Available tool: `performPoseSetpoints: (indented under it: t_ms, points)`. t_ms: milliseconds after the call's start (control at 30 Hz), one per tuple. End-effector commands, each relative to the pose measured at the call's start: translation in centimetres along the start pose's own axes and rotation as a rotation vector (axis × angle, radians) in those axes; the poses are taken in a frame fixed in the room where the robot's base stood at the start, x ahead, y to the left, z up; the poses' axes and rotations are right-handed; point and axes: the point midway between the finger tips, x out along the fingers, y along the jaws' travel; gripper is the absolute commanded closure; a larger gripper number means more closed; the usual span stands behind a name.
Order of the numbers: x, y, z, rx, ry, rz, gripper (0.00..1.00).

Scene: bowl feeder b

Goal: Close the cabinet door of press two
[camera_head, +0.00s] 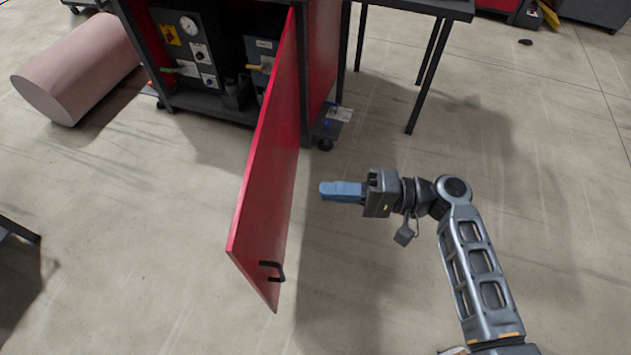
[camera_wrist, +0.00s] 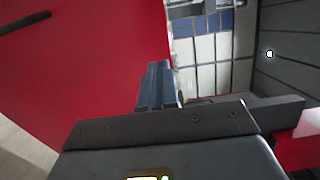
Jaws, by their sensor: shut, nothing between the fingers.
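The red cabinet door (camera_head: 268,165) stands wide open, swung out toward me from the cabinet (camera_head: 215,105). Its black handle (camera_head: 273,271) is near the free lower edge. The gauge and control boxes inside the cabinet are exposed. My gripper (camera_head: 323,191), with blue fingers, is shut and empty to the right of the door, on the handle side, apart from it in the head view. In the wrist view the door's red face (camera_wrist: 90,70) fills the left, with the handle (camera_wrist: 25,22) at upper left and my fingers (camera_wrist: 158,70) in front. Whether they touch cannot be told.
A pink cylinder (camera_head: 78,68) lies on the floor left of the cabinet. A dark table (camera_head: 420,8) with thin legs stands at the upper right. The floor around the door is clear.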

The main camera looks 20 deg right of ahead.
Motion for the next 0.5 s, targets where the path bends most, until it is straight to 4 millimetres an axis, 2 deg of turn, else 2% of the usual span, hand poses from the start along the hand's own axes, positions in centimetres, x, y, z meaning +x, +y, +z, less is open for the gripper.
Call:
performPoseSetpoints:
  t_ms: [500]
  points:
    - [9.8, 0.0, 0.1, -0.001, -0.002, 0.002, 1.0]
